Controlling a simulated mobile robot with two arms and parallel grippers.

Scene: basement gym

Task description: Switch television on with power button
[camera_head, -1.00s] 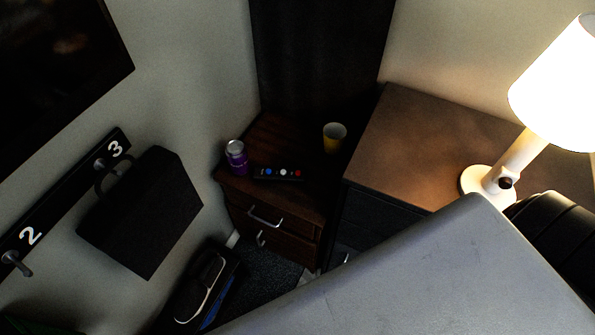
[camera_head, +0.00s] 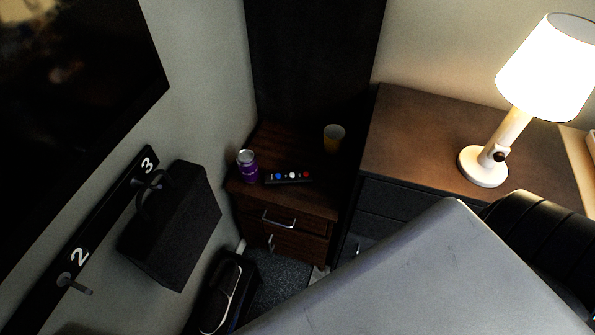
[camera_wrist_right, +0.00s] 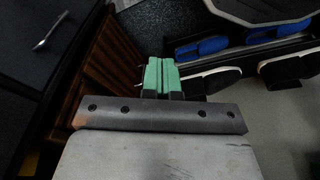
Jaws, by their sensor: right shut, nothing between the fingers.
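The television (camera_head: 70,100) hangs on the wall at the upper left of the head view. Its screen is dark with faint blurred patches, and its power button cannot be made out. A black remote (camera_head: 288,178) with blue, white and red buttons lies on the small wooden cabinet (camera_head: 282,222) in the corner. In the right wrist view my right gripper (camera_wrist_right: 162,72) has green fingers pressed together, with nothing held. It is beside a wooden drawer front and above the floor, away from the television. My left gripper is not in view.
A purple can (camera_head: 247,167) and a yellow cup (camera_head: 334,138) stand near the remote. A lamp (camera_head: 484,165) is lit on the dark dresser (camera_head: 420,130). A black bag (camera_head: 172,225) hangs from a numbered hook rail (camera_head: 100,228) below the television. Blue-and-white shoes (camera_wrist_right: 205,48) show in the wrist view.

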